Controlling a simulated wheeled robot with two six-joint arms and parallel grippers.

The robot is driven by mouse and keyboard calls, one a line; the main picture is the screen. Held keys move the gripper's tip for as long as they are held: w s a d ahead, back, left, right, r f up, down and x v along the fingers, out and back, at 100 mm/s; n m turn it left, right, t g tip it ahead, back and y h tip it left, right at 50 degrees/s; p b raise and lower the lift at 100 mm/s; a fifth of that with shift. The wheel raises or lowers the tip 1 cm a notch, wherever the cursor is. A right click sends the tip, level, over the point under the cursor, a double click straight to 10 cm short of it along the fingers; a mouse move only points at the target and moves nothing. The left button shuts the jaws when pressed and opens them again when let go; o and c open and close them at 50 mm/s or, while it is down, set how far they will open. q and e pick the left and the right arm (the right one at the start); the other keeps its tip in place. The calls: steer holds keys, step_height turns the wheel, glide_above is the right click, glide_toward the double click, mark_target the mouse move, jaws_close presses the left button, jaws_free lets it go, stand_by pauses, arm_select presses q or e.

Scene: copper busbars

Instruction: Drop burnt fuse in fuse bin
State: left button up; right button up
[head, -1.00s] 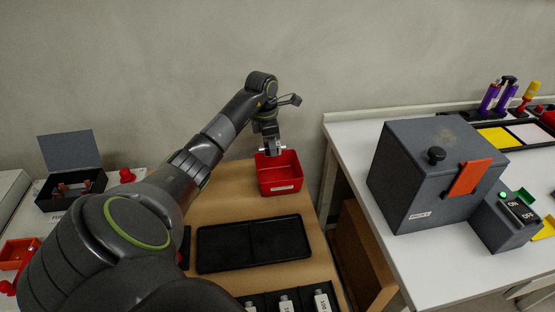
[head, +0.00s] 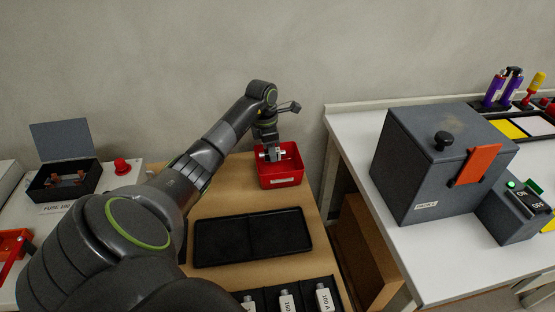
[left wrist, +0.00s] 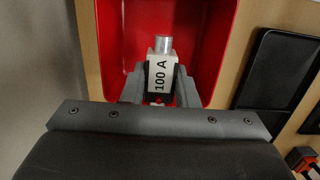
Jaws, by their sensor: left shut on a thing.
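The burnt fuse (left wrist: 160,75) is a pale block with a metal end cap, marked "100 A" in the left wrist view. My left gripper (head: 269,155) is shut on it, one finger on each side. The fuse bin (head: 281,179) is an open red box at the back of the brown table. In the left wrist view the bin (left wrist: 205,50) surrounds the fuse, which is over or inside its opening. I cannot tell whether the fuse touches the bin floor. My right gripper is not in view.
A black tray (head: 252,238) lies in front of the bin, with several labelled fuses (head: 287,299) in a holder nearer me. A grey box with an orange handle (head: 474,164) stands on the white table at right. An open fuse box (head: 65,166) is at left.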

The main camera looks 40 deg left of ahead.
arm_select(q)
steer(key=shift+f, duration=0.15)
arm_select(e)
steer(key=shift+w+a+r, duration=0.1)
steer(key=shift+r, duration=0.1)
arm_select(q)
steer(key=o, duration=1.1)
step_height(320, 180, up, 17)
steer(key=s+a+p, duration=0.1)
steer(key=p, duration=0.3)
steer(key=shift+s+a, duration=0.2)
steer(key=shift+s, duration=0.1)
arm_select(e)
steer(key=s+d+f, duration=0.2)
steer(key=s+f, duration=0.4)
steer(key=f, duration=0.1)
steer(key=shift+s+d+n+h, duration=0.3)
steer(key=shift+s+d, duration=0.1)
